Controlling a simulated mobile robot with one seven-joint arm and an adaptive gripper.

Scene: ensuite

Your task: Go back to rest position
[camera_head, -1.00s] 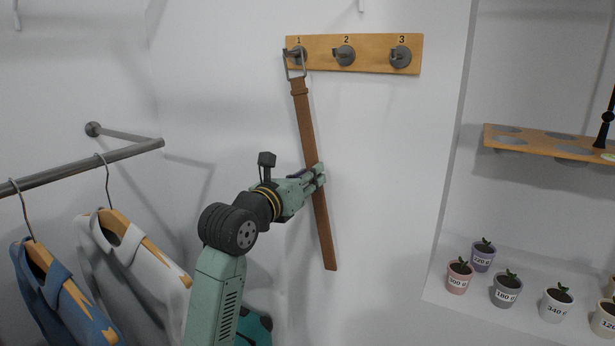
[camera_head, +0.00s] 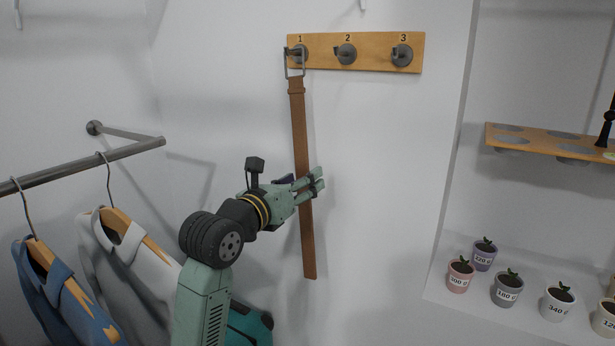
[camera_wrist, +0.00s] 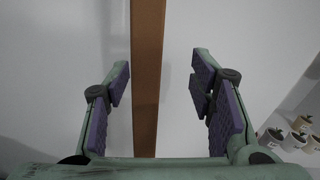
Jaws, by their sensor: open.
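My gripper (camera_head: 314,183) is open in front of the brown belt (camera_head: 309,245). The belt hangs by its buckle from hook 1 (camera_head: 299,54) and reaches down the wall, nearly straight. In the wrist view the belt (camera_wrist: 147,75) runs vertically between the two spread fingers of my gripper (camera_wrist: 160,90), with a gap on each side. Part of the belt is hidden behind the fingers in the head view.
The wooden hook board (camera_head: 374,66) has hooks 2 (camera_head: 346,54) and 3 (camera_head: 402,55) bare. At left, a rail (camera_head: 80,167) holds a blue shirt (camera_head: 62,300) and a white shirt (camera_head: 130,265). At right, a niche holds several potted plants (camera_head: 507,289) and a wooden shelf (camera_head: 545,142).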

